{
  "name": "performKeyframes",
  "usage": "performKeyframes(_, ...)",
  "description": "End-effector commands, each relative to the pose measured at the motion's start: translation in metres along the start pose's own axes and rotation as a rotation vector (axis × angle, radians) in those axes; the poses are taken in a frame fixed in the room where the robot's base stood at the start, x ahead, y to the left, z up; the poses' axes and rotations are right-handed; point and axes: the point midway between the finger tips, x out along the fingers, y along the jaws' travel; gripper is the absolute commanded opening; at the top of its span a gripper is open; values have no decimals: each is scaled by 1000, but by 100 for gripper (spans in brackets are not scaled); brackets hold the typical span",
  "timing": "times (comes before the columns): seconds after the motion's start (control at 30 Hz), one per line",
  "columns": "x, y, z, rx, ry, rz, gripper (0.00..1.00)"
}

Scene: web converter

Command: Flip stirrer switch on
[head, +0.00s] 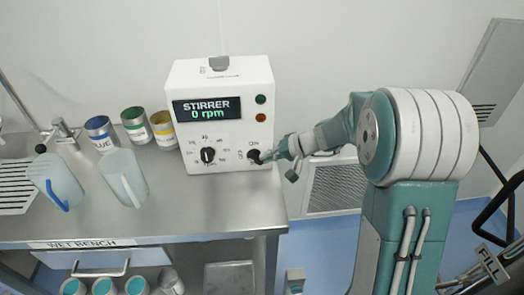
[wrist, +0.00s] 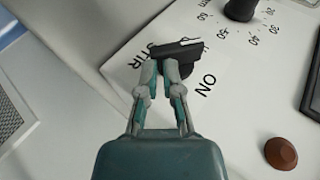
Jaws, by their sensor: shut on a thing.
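The white stirrer unit (head: 219,71) stands on the bench against the wall; its display (head: 207,109) reads "STIRRER 0 rpm". The black stirrer switch (head: 252,154) is at the lower right of its front panel, below an "ON" label. In the wrist view the switch (wrist: 187,47) is a dark bar-shaped knob with "STIR" and "ON" printed around it. My gripper (head: 268,156) reaches it from the right. In the wrist view my gripper (wrist: 170,68) has its fingertips closed on the switch's handle; they hide part of it.
A speed dial (head: 208,155) is left of the switch. A green button (head: 260,99) and a red button (head: 261,118) sit above it; the red one (wrist: 281,153) also shows close to my gripper in the wrist view. Cans (head: 134,126) and jugs (head: 124,177) stand left on the bench.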

Motion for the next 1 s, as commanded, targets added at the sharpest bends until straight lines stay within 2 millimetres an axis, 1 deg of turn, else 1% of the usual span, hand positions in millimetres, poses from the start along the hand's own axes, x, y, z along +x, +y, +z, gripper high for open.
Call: performKeyframes(1.0,6,8,2,89,-2,-305,0)
